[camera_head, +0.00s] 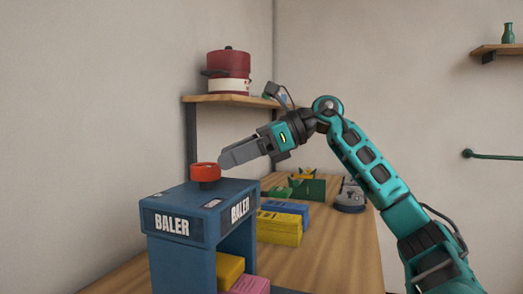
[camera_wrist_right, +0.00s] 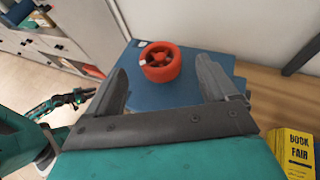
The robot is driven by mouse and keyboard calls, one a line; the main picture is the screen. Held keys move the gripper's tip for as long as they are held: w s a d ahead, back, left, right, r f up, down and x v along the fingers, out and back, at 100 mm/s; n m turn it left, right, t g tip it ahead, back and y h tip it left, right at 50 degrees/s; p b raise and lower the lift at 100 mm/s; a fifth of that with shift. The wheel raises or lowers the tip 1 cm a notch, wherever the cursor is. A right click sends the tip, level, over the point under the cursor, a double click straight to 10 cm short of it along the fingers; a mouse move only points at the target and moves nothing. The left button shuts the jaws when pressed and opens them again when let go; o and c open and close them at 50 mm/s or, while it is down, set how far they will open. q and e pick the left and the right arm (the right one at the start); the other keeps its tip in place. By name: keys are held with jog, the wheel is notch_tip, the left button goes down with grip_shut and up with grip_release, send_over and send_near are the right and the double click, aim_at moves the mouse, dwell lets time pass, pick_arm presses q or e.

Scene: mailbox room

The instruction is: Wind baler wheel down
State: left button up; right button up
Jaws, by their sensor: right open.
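The blue baler (camera_head: 180,225) stands on the wooden table, with "BALER" labels on its faces. Its red wheel (camera_head: 206,171) sits on top on a dark hub. The wheel also shows in the right wrist view (camera_wrist_right: 161,62), with a white mark on its left side. My right gripper (camera_head: 226,157) is just right of the wheel and slightly above it in the head view. In the wrist view its fingers (camera_wrist_right: 165,88) are spread apart, with the wheel beyond and between them, not visibly touched. Yellow and pink blocks show inside the baler's opening. My left gripper is not clearly seen in the head view.
Yellow and blue stacks (camera_head: 280,226) stand on the wooden table (camera_head: 345,250) right of the baler. Behind them are a green tray (camera_head: 308,188) and a round grey object (camera_head: 350,199). A shelf (camera_head: 235,99) with a red pot (camera_head: 229,65) hangs above. A wall shelf is at right.

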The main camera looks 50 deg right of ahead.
jog(key=v, duration=0.7)
jog(key=shift+b, duration=0.3)
jog(key=shift+a+r, duration=0.1)
